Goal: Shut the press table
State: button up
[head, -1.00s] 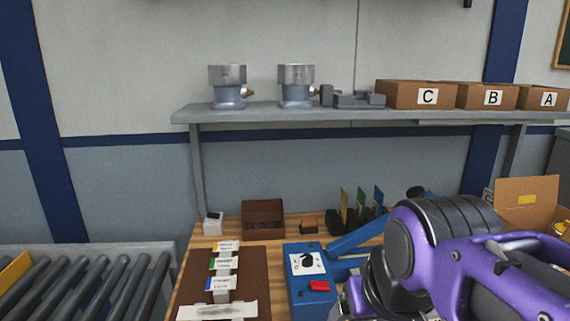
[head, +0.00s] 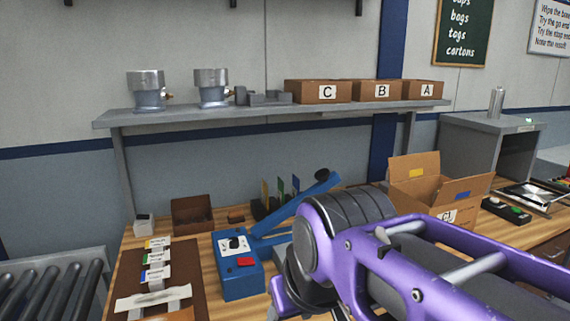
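I cannot make out for certain which thing is the press table. A blue bench device (head: 240,262) with a dial, a red button and a raised blue lever arm (head: 298,208) stands on the wooden bench, left of my purple arm. At the far right is a low device with a flat metallic top (head: 532,196), partly cut off by the picture edge. My purple arm crosses the lower right, in front of the bench. My gripper's fingers do not show; my own arm links hide that area.
An open cardboard carton (head: 440,190) and a small black box with buttons (head: 506,211) stand on the bench to the right. A grey cabinet (head: 488,155) is behind. A shelf (head: 270,113) holds housings and boxes C, B, A. Rollers (head: 50,290) lie at left.

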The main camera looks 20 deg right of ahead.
aim_at(545, 201)
jog(key=k+z, duration=0.15)
jog(key=z, duration=0.25)
jog(key=k+z, duration=0.1)
jog(key=z, duration=1.65)
jog(key=j+z, duration=0.2)
jog(key=k+j+z, duration=0.15)
jog(key=j, duration=0.25)
jog(key=i+j, duration=0.3)
jog(key=k, duration=0.4)
jog(key=i+l+z, duration=0.25)
jog(key=i, duration=0.15)
jog(key=i+z, duration=0.25)
jog(key=i, duration=0.15)
jog(key=i+z, duration=0.1)
jog(key=i, duration=2.2)
